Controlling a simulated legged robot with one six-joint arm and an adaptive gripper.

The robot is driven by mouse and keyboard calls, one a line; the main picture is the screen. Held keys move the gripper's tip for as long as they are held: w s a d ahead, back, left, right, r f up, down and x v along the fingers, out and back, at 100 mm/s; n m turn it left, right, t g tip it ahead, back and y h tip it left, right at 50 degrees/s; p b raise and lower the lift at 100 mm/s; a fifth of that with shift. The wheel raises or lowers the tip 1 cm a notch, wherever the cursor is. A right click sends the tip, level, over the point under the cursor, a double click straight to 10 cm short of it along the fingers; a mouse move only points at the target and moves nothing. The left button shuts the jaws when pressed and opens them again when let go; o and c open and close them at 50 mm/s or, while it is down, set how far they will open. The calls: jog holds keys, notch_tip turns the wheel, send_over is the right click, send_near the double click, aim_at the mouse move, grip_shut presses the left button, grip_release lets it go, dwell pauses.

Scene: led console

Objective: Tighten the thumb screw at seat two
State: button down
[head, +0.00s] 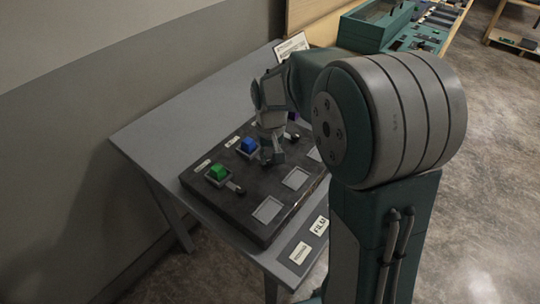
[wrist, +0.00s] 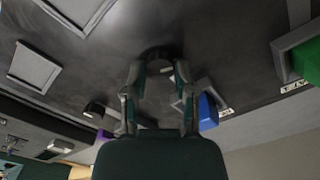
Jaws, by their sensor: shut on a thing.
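The dark console (head: 225,205) lies on a grey table. A blue block (head: 248,145) sits in the middle of its row of seats, between a green block (head: 218,172) and a purple block (head: 293,117). My gripper (head: 271,158) points down beside the blue block's seat. In the wrist view my gripper (wrist: 158,72) has its fingers closed around a dark round thumb screw (wrist: 158,54), with the blue block (wrist: 207,111) just to the right. The head view hides this screw behind the fingers. Seat numbers are not readable.
Another thumb screw (head: 236,188) stands by the green block, and one (wrist: 94,108) shows on the purple side. Several empty square recesses, such as the near one (head: 268,210), line the console's right side. Label cards (head: 300,252) lie on the table edge. A green machine (head: 378,24) stands behind.

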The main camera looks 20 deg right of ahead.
jog(key=m, duration=0.7)
jog(key=shift+w+r, duration=0.1)
jog(key=shift+r, duration=0.1)
jog(key=m, duration=0.6)
jog(key=shift+m, duration=0.4)
jog(key=c, duration=0.6)
grip_release()
jog(key=shift+o, duration=1)
jog(key=shift+a+f, duration=0.1)
